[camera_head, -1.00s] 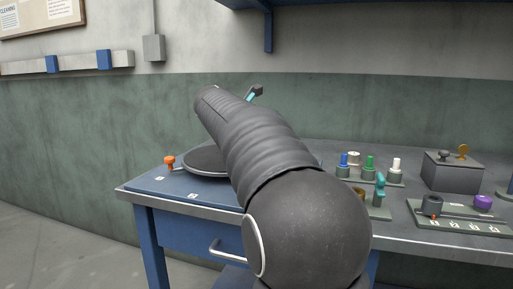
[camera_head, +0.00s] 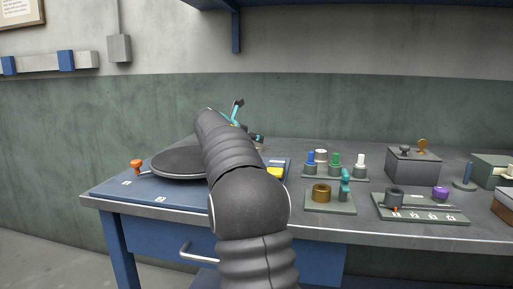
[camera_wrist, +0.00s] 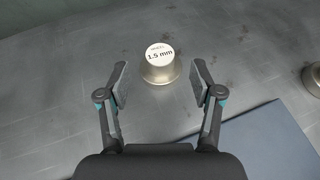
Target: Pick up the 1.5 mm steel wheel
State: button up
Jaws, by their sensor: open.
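The 1.5 mm steel wheel (camera_wrist: 160,66) stands on the grey bench top in the wrist view, a silvery, flared piece with a white label reading "1.5 mm" facing up. My gripper (camera_wrist: 160,82) is open, its two dark fingers apart. The wheel lies between and a little beyond the fingertips in the picture; I cannot tell the height gap, and no contact shows. In the head view my gripper (camera_head: 246,122) shows partly behind my arm, above the back of the bench. The wheel is hidden there.
Another metal piece (camera_wrist: 313,78) is cut off at the wrist view's right edge. A blue panel (camera_wrist: 262,143) lies at lower right. In the head view, a round dark plate (camera_head: 180,162) and orange knob (camera_head: 137,166) are left of my arm; several tool holders (camera_head: 336,175) and a grey box (camera_head: 412,167) are right.

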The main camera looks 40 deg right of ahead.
aim_at(257, 144)
jog(key=shift+x, duration=2.75)
grip_shut()
